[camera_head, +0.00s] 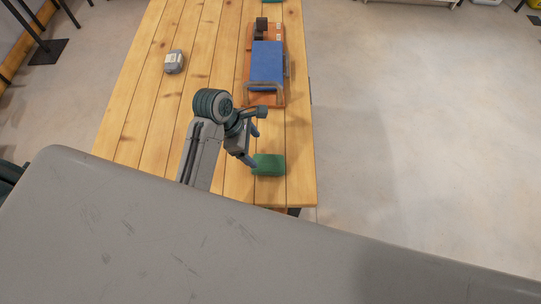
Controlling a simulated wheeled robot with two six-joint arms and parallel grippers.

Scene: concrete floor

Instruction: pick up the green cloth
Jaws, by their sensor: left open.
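The green cloth (269,165) lies as a small folded block on the wooden table, near its right front edge. My left gripper (254,147) is open, with its fingers just above and to the left of the cloth in the picture. One fingertip overlaps the cloth's upper left edge in view; I cannot tell whether it touches. Nothing shows between the fingers. My right gripper is not in view.
The plank table (140,110) also bears a blue item (267,63) on an orange-brown board and a small grey object (174,62) at the far left. A large grey surface (180,240) fills the foreground. Open concrete floor (420,120) lies to the right.

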